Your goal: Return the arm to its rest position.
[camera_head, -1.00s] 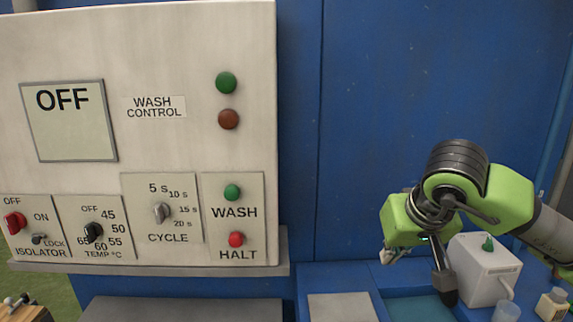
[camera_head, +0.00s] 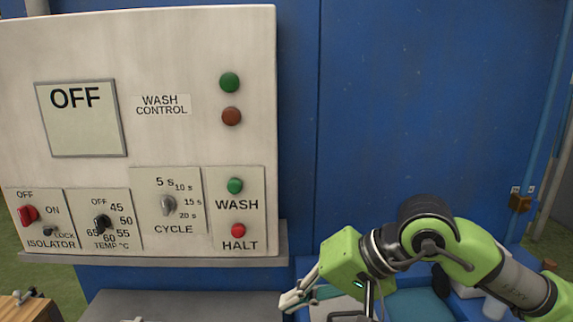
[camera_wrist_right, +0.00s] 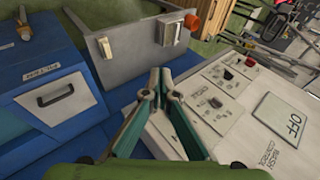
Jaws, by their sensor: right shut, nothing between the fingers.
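My right arm, green and black, comes in from the lower right in the head view. My right gripper (camera_head: 292,301) is shut and empty, below and right of the wash control panel (camera_head: 190,60), apart from it. In the right wrist view the gripper's fingers (camera_wrist_right: 158,75) are closed together at the centre, and the panel (camera_wrist_right: 255,145) lies to their right. The panel's display (camera_head: 80,118) reads OFF. My left gripper is not in view.
A blue wall (camera_head: 430,100) stands behind the arm. A grey ledge (camera_head: 180,305) lies below the panel. A white box (camera_head: 467,288) is partly hidden behind my arm. In the wrist view, a blue drawer unit (camera_wrist_right: 45,85) stands left, and a grey board with switches (camera_wrist_right: 140,45) is beyond the fingers.

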